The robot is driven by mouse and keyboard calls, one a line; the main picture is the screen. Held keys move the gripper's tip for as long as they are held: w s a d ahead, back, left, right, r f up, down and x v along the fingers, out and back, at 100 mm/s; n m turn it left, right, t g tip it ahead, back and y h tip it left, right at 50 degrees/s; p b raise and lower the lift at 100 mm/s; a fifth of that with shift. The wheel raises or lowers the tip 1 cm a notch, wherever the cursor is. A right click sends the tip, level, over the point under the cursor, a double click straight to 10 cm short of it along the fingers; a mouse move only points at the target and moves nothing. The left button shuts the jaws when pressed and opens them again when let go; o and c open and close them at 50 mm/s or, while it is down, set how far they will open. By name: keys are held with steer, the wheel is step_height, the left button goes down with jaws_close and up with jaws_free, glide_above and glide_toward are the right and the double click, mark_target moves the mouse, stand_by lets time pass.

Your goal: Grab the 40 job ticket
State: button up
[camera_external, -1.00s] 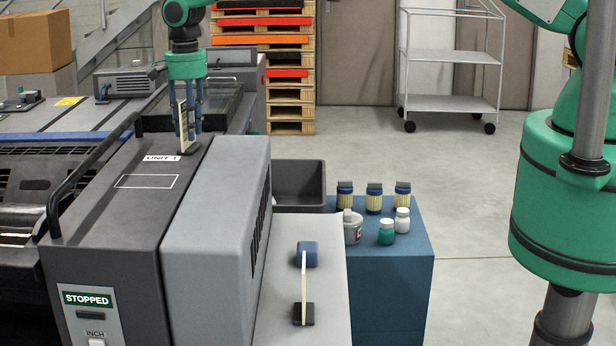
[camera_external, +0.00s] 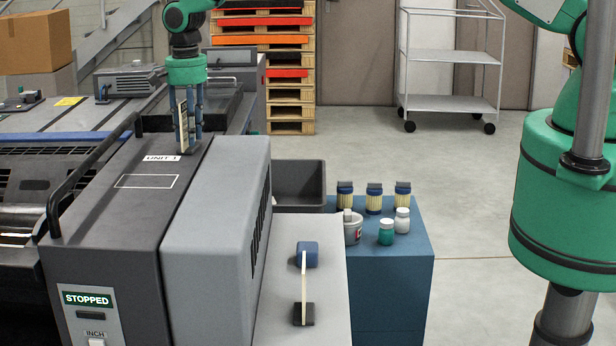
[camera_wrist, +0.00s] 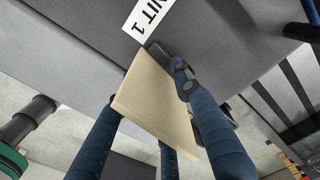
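A thin cream card (camera_external: 182,122), apparently the job ticket, stands upright on the dark top of the press unit labelled UNIT 1 (camera_external: 145,215). My gripper (camera_external: 190,145) points straight down around it, with blue fingers on different sides. In the wrist view the card's blank cream face (camera_wrist: 155,105) shows between my spread fingers (camera_wrist: 160,125), near the UNIT 1 label (camera_wrist: 147,18). A dark foot or clip (camera_wrist: 160,55) shows at the card's edge. The fingers look open; whether one touches the card is unclear. I cannot read a number 40.
A black bar handle (camera_external: 75,180) runs along the unit's left. The lighter grey housing (camera_external: 215,200) rises to the right. Jars and bottles stand on a blue cabinet (camera_external: 395,280).

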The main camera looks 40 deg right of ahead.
steer(key=shift+f+b, duration=0.2)
steer(key=shift+b, duration=0.1)
stand_by(0.5)
jaws_close()
